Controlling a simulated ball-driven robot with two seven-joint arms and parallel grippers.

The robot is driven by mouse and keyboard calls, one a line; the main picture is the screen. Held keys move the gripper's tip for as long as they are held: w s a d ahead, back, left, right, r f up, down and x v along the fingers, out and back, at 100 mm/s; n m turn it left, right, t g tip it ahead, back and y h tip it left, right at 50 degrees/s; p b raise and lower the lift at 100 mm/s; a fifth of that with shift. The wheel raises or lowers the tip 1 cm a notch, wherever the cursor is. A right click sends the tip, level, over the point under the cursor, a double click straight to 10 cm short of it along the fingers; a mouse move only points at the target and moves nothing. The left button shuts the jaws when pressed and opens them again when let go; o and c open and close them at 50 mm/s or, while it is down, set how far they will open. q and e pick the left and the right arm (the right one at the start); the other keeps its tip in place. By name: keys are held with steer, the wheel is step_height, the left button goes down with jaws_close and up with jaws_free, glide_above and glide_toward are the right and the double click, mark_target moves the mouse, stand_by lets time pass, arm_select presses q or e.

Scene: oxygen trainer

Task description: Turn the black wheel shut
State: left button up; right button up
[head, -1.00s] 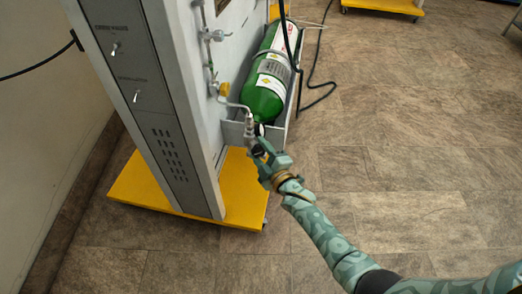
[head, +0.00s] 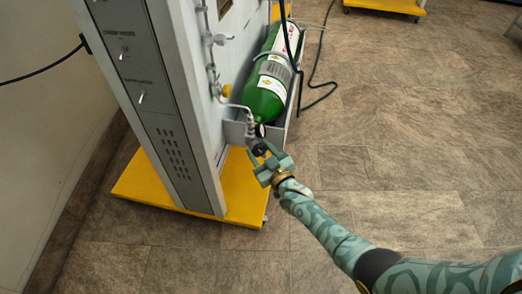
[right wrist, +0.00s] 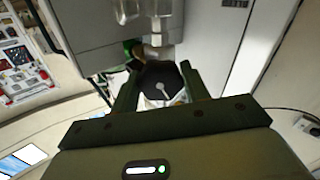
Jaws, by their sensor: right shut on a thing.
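The black wheel (right wrist: 158,77) sits between the two fingers of my right gripper (right wrist: 160,84) in the right wrist view, with a pale pointer mark on its face. In the head view the wheel (head: 259,150) is a small dark shape at the neck of the green oxygen cylinder (head: 266,95), partly hidden by my right gripper (head: 264,154). That gripper is shut on the wheel, one finger on either side. My left gripper is not in view.
The cylinder lies tilted in a grey holder beside the grey trainer cabinet (head: 165,110). A metal pipe (head: 233,107) runs from the cylinder's neck to the panel. The cabinet stands on a yellow base (head: 245,195).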

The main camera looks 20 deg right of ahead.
steer(key=m, duration=0.4)
steer(key=shift+f, duration=0.15)
steer(key=shift+m, duration=0.5)
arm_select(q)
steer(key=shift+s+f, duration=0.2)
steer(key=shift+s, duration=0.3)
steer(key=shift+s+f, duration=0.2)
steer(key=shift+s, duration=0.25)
arm_select(e)
steer(key=shift+s, duration=0.1)
steer(key=o, duration=1)
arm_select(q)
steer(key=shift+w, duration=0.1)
